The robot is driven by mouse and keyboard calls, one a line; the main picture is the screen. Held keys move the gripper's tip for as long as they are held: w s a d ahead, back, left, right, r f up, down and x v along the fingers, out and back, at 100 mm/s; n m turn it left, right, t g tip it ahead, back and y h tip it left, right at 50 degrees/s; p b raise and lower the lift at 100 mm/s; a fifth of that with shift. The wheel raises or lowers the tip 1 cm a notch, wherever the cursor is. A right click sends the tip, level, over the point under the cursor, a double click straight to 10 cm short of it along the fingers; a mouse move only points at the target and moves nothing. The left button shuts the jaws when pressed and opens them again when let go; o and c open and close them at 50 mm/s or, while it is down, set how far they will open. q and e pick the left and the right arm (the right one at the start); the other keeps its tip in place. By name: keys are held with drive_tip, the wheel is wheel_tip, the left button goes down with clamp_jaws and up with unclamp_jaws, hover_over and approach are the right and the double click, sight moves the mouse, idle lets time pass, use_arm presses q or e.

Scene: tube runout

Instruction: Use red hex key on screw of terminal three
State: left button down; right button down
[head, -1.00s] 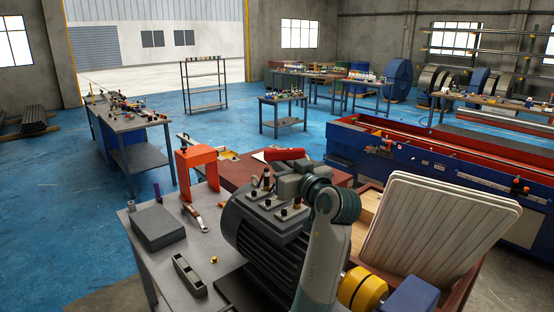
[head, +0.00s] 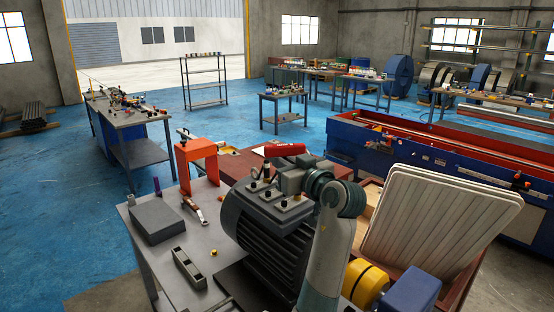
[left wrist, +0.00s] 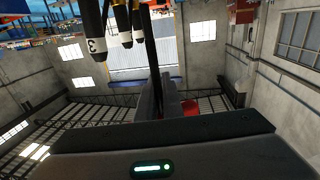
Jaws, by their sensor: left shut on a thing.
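The hex key's red handle (head: 285,149) shows in the head view above the terminals of the black finned motor (head: 262,235). My left gripper (head: 288,178) is shut on the key just above the motor's top; its jaws hide the shaft in the head view. In the left wrist view, which looks upside down, the gripper (left wrist: 158,95) appears closed, with a bit of red (left wrist: 190,108) beside it. A dark post marked 3 (left wrist: 95,45) shows near the fingers, with two more posts beyond. I cannot tell whether the key's tip touches a screw. My right gripper is not in view.
An orange bracket (head: 197,163), a grey box (head: 157,224), a grey slotted block (head: 188,268) and a brown-handled tool (head: 193,206) sit on the grey table left of the motor. White ribbed panels (head: 440,222) lean at the right. Low red boxes stand behind.

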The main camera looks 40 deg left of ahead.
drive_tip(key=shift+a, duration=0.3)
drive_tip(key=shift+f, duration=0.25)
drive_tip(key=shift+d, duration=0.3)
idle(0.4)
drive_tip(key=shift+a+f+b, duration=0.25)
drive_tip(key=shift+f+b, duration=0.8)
drive_tip(key=shift+b, duration=0.2)
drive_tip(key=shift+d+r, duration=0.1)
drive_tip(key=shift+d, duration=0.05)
